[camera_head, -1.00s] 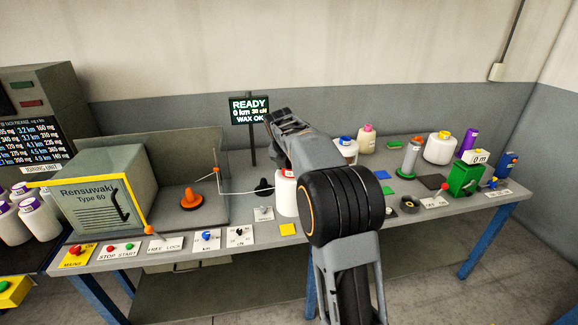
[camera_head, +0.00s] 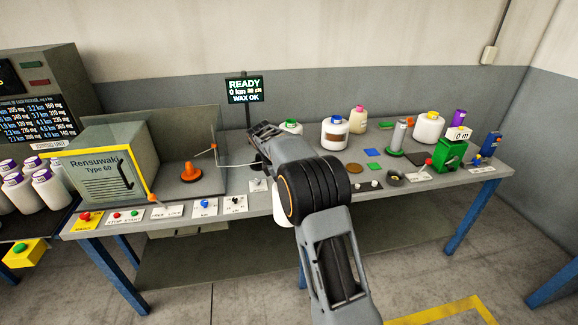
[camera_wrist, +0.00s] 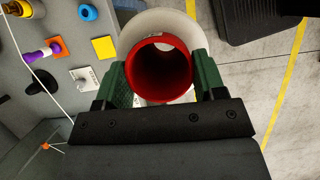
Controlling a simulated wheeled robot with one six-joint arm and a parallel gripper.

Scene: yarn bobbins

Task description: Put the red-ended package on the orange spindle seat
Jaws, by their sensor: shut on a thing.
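The red-ended package is a white bobbin with a red hollow core end (camera_wrist: 132,68). In the wrist view it sits between the green fingers of my gripper (camera_wrist: 162,80), which is shut on it. In the head view only part of its white body (camera_head: 281,211) shows below my arm, by the table's front edge; my gripper is hidden there. The orange spindle seat (camera_head: 190,173) is an orange cone on a round base, on the table left of the package and bare. I cannot make it out in the wrist view.
The grey box machine (camera_head: 112,172) stands left of the seat. A wire guide with an orange tip (camera_head: 214,147) rises beside the seat, a thread running right. Labelled switches (camera_head: 205,207) line the front edge. Bottles, a white-and-brown bobbin (camera_head: 334,134) and a green counter (camera_head: 450,155) stand right.

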